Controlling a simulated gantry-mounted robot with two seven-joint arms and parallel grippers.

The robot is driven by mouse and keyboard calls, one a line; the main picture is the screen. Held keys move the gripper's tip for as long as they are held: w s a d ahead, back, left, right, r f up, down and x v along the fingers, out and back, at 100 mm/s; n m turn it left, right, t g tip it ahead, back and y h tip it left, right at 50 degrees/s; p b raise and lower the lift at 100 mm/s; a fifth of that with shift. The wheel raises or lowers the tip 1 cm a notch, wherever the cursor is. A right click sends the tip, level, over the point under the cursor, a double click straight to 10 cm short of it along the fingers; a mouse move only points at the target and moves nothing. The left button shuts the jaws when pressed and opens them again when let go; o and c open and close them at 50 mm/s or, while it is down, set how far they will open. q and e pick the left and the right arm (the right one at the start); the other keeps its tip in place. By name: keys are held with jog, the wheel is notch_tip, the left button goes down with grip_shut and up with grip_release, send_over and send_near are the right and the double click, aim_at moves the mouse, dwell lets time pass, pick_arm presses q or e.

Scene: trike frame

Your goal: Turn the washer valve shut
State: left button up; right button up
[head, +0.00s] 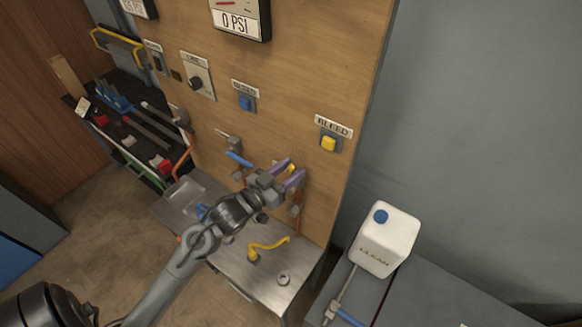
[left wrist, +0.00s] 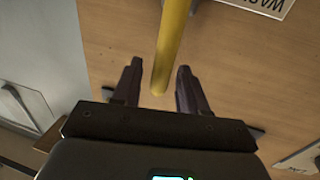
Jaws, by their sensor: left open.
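The washer valve shows as a yellow handle (left wrist: 172,45) in the left wrist view, running down from the top edge with its end between my fingers. Above and right of it is an upside-down label (left wrist: 262,5), cut off, reading "WAS...". In the head view only a small yellow bit of the handle (head: 291,169) shows between the purple fingers. My left gripper (head: 297,169) is open around the handle at the wooden panel; it also shows in the left wrist view (left wrist: 160,68), with a gap on each side of the handle. My right gripper is in neither view.
Beside the gripper on the panel (head: 300,60) is a blue-handled valve (head: 239,159). A yellow BLEED button (head: 328,143) sits above right. A white jug (head: 382,240) stands at right.

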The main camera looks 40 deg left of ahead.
pick_arm(q)
jog(key=shift+w, duration=0.35)
grip_shut()
